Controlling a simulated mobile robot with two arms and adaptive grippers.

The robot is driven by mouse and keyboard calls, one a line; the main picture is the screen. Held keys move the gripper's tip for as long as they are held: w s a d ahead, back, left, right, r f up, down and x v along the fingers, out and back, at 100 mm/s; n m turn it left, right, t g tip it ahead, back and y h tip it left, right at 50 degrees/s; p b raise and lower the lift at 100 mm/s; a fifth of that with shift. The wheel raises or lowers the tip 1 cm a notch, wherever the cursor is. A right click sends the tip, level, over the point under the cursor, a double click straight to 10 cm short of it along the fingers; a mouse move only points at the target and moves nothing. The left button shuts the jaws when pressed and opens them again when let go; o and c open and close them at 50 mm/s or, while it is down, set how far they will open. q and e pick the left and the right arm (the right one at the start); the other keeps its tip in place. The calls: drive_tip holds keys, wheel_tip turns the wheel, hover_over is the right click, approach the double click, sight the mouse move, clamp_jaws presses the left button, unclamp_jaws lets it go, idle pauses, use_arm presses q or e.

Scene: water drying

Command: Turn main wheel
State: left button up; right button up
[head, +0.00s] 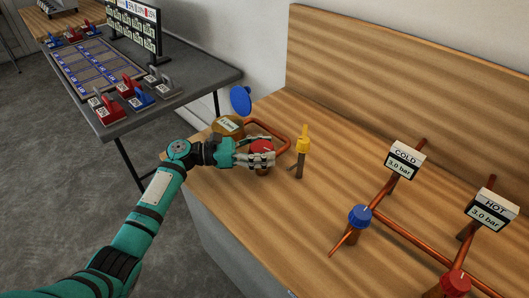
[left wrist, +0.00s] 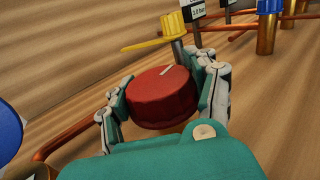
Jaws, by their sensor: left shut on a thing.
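The main wheel, a red round knob (head: 262,147), stands on the wooden bench among copper pipes. In the left wrist view the red knob (left wrist: 163,97) shows a short white mark on top. My left gripper (head: 258,152) is shut on it, with fingers on both sides. The gripper also shows in the left wrist view (left wrist: 160,105). In the head view the fingers partly cover the knob. My right gripper is not in view.
A yellow-handled valve (head: 303,140) stands close to the right of the knob. A blue wheel (head: 240,100) is behind it. A blue knob (head: 360,216), a COLD gauge (head: 405,160), a HOT gauge (head: 492,209) and another red knob (head: 455,284) are farther right.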

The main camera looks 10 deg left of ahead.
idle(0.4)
use_arm(q)
drive_tip(key=o, duration=1.2)
drive_tip(key=v, duration=1.2)
drive_tip(key=shift+a, duration=0.1)
